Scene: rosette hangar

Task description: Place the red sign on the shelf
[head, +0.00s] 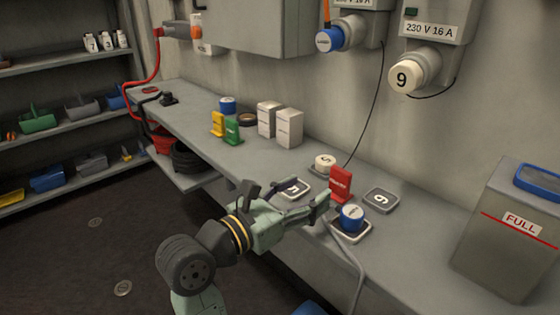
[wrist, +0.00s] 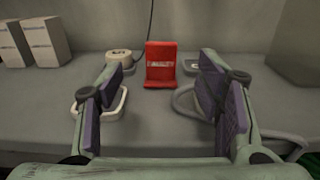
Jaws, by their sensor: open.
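The red sign (head: 340,184) stands upright on the grey workbench (head: 402,232), beside a blue-capped item. In the wrist view the red sign (wrist: 160,64) stands straight ahead, its pale label facing me. My gripper (head: 305,192) reaches over the bench edge toward the sign. In the wrist view my gripper (wrist: 162,90) is open, with purple pads on either side of the sign. The sign appears beyond the fingertips and is not gripped. A dark shelf rack (head: 75,57) stands at the far left, with bins on its levels.
The blue-capped item (head: 351,215) sits on a square pad near my fingers. Green (head: 233,132) and yellow (head: 218,124) signs and white boxes (head: 289,128) stand farther left. A FULL container (head: 510,240) stands right.

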